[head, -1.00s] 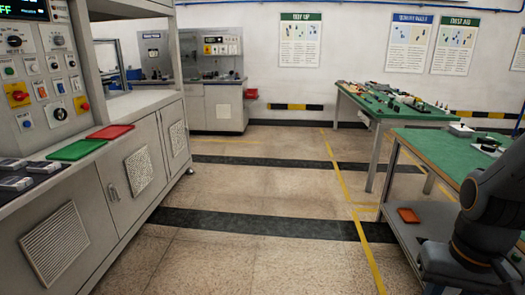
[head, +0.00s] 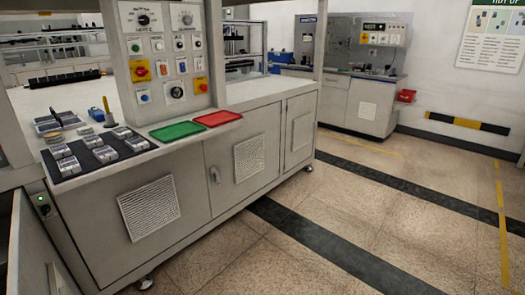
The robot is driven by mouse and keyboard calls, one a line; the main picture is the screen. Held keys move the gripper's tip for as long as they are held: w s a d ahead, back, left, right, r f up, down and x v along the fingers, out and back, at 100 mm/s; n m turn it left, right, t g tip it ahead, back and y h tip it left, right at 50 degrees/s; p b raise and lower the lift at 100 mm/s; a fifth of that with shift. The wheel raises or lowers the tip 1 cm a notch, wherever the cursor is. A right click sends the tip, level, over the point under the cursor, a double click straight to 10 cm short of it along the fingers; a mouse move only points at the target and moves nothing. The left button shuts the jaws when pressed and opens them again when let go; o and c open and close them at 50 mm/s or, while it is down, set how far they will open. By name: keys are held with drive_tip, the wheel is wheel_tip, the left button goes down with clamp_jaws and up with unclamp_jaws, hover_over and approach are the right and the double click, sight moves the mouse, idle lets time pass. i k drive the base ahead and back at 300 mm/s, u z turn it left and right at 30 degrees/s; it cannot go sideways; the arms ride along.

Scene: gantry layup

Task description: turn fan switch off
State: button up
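An upright grey control panel (head: 158,45) stands on the long cabinet in the upper left of the head view. It carries a black dial (head: 143,19) at the top left, several small switches and buttons, a yellow-and-red rotary switch (head: 139,71) at the left and a second yellow-and-red switch (head: 201,86) at the lower right. A round black knob (head: 176,91) sits low on the panel. The labels are too small to read, so I cannot tell which control is the fan switch or its position. My gripper is not in view.
A green tray (head: 177,131) and a red tray (head: 217,118) lie on the front ledge of the cabinet (head: 195,165). Several grey modules sit on a dark mat (head: 133,152) at the left. The floor (head: 330,215) right of the cabinet is clear. Another workstation (head: 355,90) stands behind.

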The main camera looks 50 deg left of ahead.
sight(45, 209)
drive_tip(key=u, duration=1.9)
drive_tip(key=i, duration=1.5)
drive_tip(key=u, duration=1.6)
